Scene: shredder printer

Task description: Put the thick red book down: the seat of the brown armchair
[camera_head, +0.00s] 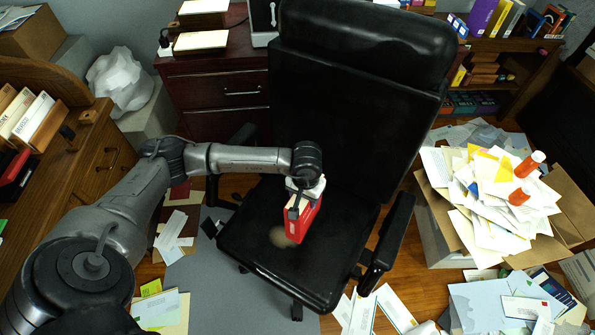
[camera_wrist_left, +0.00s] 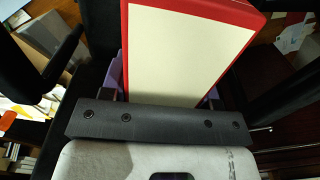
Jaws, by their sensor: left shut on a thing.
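The thick red book (camera_head: 301,224) is upright in my left gripper (camera_head: 300,197), over the middle of the chair's seat (camera_head: 335,262). I cannot tell whether its lower edge touches the seat. The armchair (camera_head: 362,70) looks black rather than brown, with a tall back and armrests. In the left wrist view the book (camera_wrist_left: 190,45) shows a large cream face with a red border, and the left gripper (camera_wrist_left: 165,88) is shut on it. Part of the book's upper end is hidden by the gripper in the head view. My right gripper is not in view.
The right armrest (camera_head: 388,240) and the chair back stand close around the seat. A cardboard box (camera_head: 566,205) heaped with papers is at the right. Loose papers (camera_head: 385,308) litter the floor. A wooden desk (camera_head: 95,150) is at the left, and a dark cabinet (camera_head: 215,95) behind.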

